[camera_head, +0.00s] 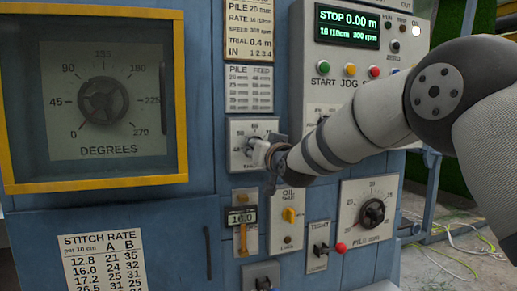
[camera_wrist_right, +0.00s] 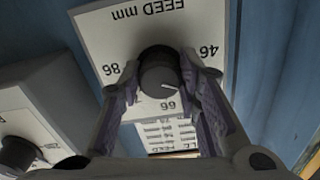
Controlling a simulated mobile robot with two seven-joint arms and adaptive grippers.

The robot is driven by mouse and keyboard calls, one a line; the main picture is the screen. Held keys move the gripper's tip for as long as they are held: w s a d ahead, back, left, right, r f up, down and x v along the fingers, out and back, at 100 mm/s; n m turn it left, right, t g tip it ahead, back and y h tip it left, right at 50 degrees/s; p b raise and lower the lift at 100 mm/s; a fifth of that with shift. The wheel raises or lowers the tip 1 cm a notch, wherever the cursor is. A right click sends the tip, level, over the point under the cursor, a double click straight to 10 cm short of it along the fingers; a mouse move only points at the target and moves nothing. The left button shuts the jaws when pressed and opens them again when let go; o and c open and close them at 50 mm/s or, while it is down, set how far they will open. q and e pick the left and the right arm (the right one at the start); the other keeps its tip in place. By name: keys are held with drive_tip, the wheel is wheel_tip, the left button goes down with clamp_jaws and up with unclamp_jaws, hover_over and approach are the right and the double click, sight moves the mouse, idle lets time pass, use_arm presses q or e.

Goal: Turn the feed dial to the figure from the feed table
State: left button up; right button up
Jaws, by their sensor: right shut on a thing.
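The feed dial is a dark round knob (camera_wrist_right: 158,72) on a white plate marked FEED mm (camera_wrist_right: 125,25); the plate also shows in the head view (camera_head: 240,128). My right gripper (camera_wrist_right: 160,85) is shut on the knob, one finger on each side. In the head view the right gripper (camera_head: 274,160) covers most of the knob. The wrist picture is upside down. The knob's white pointer lies between the 66 and 46 marks. The feed table (camera_head: 249,88), headed PILE and FEED, hangs just above the dial; its rows are too small to read surely. My left gripper is not in view.
A yellow-framed degrees gauge (camera_head: 103,100) is at left, above a stitch rate table (camera_head: 100,262). A job card (camera_head: 249,30) reads pile 20 mm. A control box (camera_head: 350,60) shows STOP 0.00 m. A pile dial (camera_head: 372,212) and a red-tipped tight lever (camera_head: 325,248) sit below my arm.

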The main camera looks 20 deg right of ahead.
drive_tip(key=shift+n, duration=3.7)
drive_tip(key=o, duration=1.1)
drive_tip(key=shift+o, duration=0.2)
drive_tip(key=s, duration=1.2)
drive_tip(key=shift+d, duration=0.25)
